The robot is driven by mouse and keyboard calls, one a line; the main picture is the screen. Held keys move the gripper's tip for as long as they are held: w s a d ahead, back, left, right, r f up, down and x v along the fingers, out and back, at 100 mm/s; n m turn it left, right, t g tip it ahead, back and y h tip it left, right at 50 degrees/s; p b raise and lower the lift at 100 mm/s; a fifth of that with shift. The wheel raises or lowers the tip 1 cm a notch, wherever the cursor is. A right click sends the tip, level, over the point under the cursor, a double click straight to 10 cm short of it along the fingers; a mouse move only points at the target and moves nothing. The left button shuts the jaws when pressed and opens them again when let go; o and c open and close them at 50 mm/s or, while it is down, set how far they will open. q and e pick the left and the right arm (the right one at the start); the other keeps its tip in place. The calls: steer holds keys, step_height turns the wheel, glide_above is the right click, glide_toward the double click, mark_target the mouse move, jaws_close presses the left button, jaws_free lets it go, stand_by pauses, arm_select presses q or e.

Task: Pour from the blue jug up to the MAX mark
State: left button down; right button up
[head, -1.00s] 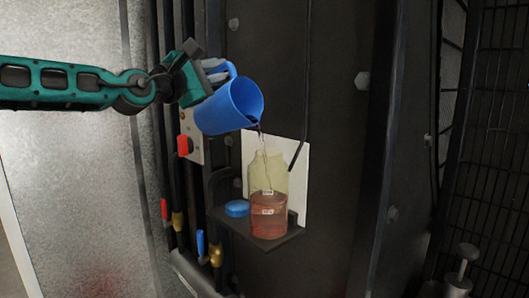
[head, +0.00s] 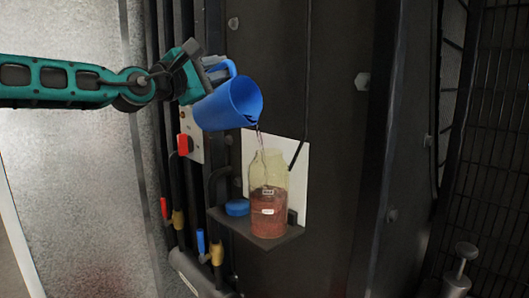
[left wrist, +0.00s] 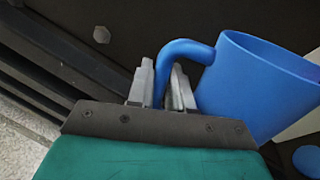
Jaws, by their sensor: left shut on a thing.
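The blue jug (head: 228,104) is tilted with its lip to the right, above the bottle. A thin stream runs from its lip into the mouth of the clear bottle (head: 279,167). Reddish liquid (head: 268,218) fills the bottle's lower part, its surface close to the upper label (head: 268,191); a second label (head: 267,211) sits lower. The label text is too small to read. My left gripper (head: 211,72) is shut on the jug's handle, which shows between the fingers (left wrist: 162,88) in the left wrist view. The jug's inside is mostly hidden. My right gripper is not in view.
The bottle stands on a small dark shelf (head: 252,231) against a white panel (head: 303,185). A blue cap (head: 237,208) lies on the shelf, left of the bottle. A red switch (head: 184,145) and pipes with red and blue handles are further left.

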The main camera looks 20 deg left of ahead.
arm_select(q)
steer(key=shift+d+r, duration=0.15)
steer(key=shift+r, duration=0.1)
stand_by(0.4)
steer(key=shift+s+d+r+m+h+b, duration=0.15)
steer(key=shift+d+r+m+b, duration=0.1)
steer(key=shift+d+m+b, duration=0.25)
steer(key=shift+s+d+r+m+h+b, duration=0.15)
steer(key=shift+r+m+b, duration=0.15)
steer(key=shift+m, duration=0.3)
stand_by(1.3)
